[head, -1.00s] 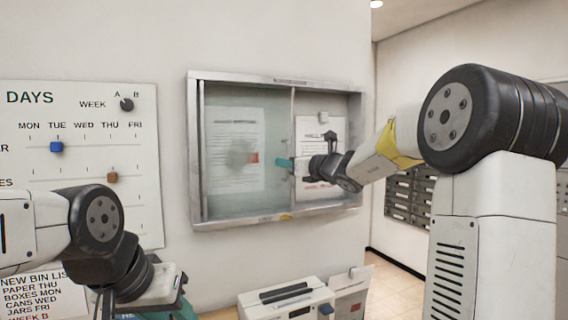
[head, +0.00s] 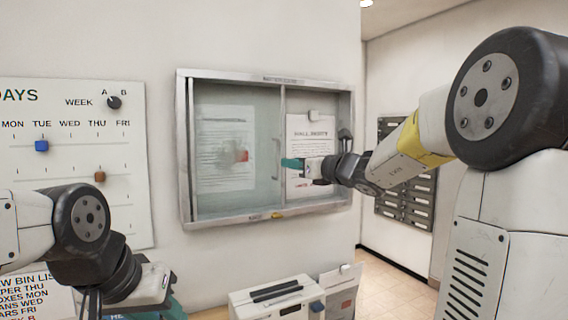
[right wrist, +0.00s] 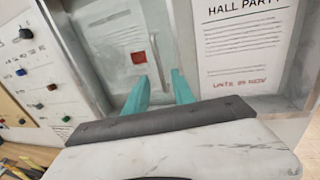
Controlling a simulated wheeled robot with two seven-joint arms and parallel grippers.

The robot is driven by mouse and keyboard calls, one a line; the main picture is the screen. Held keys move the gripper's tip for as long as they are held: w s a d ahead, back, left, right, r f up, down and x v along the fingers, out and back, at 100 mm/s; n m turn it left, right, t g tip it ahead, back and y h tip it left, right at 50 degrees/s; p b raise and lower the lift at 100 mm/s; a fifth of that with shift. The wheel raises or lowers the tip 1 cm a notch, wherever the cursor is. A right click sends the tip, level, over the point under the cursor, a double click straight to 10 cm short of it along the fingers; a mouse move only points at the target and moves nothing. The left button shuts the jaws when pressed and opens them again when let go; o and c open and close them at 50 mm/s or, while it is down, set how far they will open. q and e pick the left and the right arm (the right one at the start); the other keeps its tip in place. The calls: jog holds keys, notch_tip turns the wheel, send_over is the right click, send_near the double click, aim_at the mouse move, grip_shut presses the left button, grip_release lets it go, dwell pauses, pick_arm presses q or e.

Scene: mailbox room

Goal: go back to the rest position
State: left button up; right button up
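My right gripper (head: 292,164) is in front of the glazed notice case (head: 268,217) on the wall, near the upright bar between its two halves. In the right wrist view its two teal fingers (right wrist: 160,92) stand apart with nothing between them. The hall party notice (head: 309,140) hangs in the right half, partly behind my right gripper. My left gripper (head: 152,304) is low at the left, mostly cut off by the bottom edge; its finger opening is hidden.
A planning board (head: 80,190) with coloured knobs hangs at the left, behind my left arm. A white box with a dark slot (head: 262,308) stands below the case. Grey mailboxes (head: 408,205) are on the far wall at the right. Floor shows between box and mailboxes.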

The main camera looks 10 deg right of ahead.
jog(key=s+a+f+n+g, duration=0.3)
jog(key=s+a+f+n, duration=0.1)
jog(key=s+n, duration=0.4)
jog(key=s+a+f+n+g, duration=0.3)
jog(key=s+f+n+g, duration=0.1)
jog(key=s+n, duration=0.4)
jog(key=s+d+f+n+g+h, duration=0.1)
jog(key=s+d+f+n+h, duration=0.2)
jog(key=s+f+n, duration=0.3)
jog(key=s+d+f+n+g+h, duration=0.1)
jog(key=s+d+f+n+h, duration=0.3)
jog(key=s+d+f+n, duration=0.2)
jog(key=s+n, duration=0.2)
jog(key=s, duration=0.2)
jog(key=shift+d+f, duration=0.15)
jog(key=shift+f, duration=0.15)
